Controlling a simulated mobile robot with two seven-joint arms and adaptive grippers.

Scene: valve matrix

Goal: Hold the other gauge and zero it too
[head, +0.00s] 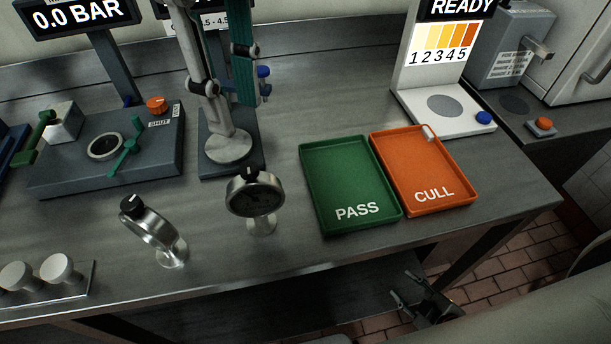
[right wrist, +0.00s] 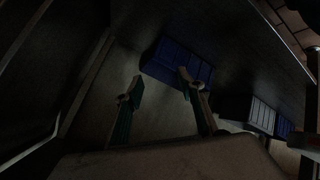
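One gauge (head: 255,194) stands on the bench in the head view, left of the green tray. It has a dark round face and a black knob on top. Another gauge (head: 153,232) stands to its left, turned nearly edge-on, with a metal rim and a black knob at its upper left. Its face is hidden and the dial readings are too small to make out. My right gripper (head: 408,292) is below the bench's front edge, away from both gauges. Its fingers are apart and empty in the right wrist view (right wrist: 158,92).
A test block (head: 70,180) with a teal lever and a 0.0 BAR display stands at the back left. A stand (head: 228,148) rises behind the gauges. A green PASS tray (head: 345,145) and an orange CULL tray (head: 400,133) lie right. Metal knobs (head: 60,270) are front left.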

